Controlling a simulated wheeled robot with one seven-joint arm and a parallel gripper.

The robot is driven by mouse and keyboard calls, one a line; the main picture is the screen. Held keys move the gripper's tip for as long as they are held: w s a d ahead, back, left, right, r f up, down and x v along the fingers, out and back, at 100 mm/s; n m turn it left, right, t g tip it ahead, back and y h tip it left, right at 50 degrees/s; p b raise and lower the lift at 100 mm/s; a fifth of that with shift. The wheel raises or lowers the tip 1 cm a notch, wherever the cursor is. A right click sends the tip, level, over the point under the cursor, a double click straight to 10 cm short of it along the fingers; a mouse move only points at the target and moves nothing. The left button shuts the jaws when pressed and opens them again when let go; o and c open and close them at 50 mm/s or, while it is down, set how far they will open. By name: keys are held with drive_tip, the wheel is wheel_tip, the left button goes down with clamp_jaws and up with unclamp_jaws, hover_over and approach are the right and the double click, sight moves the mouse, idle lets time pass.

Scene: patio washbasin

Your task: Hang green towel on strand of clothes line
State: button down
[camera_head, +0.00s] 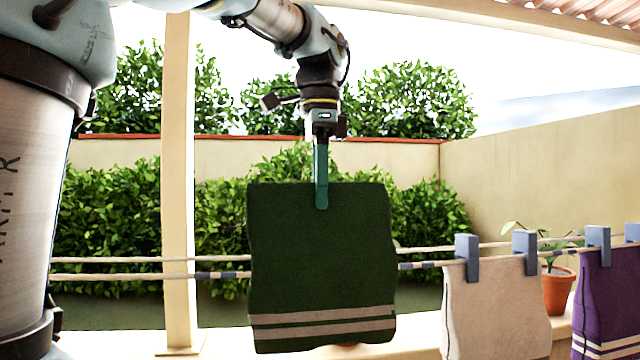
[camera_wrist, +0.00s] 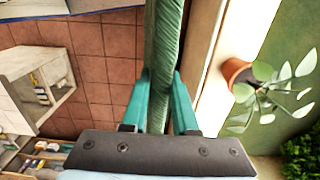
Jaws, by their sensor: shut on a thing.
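The green towel (camera_head: 320,250) with two pale stripes near its lower edge hangs upright from my gripper (camera_head: 321,195), which is shut on the middle of its top edge. In the wrist view the towel (camera_wrist: 164,50) shows edge-on between the teal fingers of my gripper (camera_wrist: 160,105). The clothes line has two strands, a rear one (camera_head: 120,260) and a front one (camera_head: 120,276). In the head view the towel covers the middle of both strands, its top edge above them. I cannot tell whether it touches either strand.
A beige towel (camera_head: 497,310) and a purple towel (camera_head: 608,300) hang on the line at right, held by blue-grey clips (camera_head: 467,257). A post (camera_head: 176,200) stands left of the green towel. A potted plant (camera_head: 557,290) stands behind the line. The line left of the green towel is bare.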

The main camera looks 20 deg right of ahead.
sight(320, 220)
wheel_tip(320, 220, down, 14)
drive_tip(key=b, duration=0.8)
drive_tip(key=shift+r, duration=0.15)
drive_tip(key=c, duration=0.6)
unclamp_jaws()
wheel_tip(320, 220, up, 9)
drive_tip(key=p, duration=0.8)
drive_tip(key=shift+r+p, duration=0.1)
drive_tip(key=shift+p, duration=0.25)
drive_tip(key=shift+s, duration=0.15)
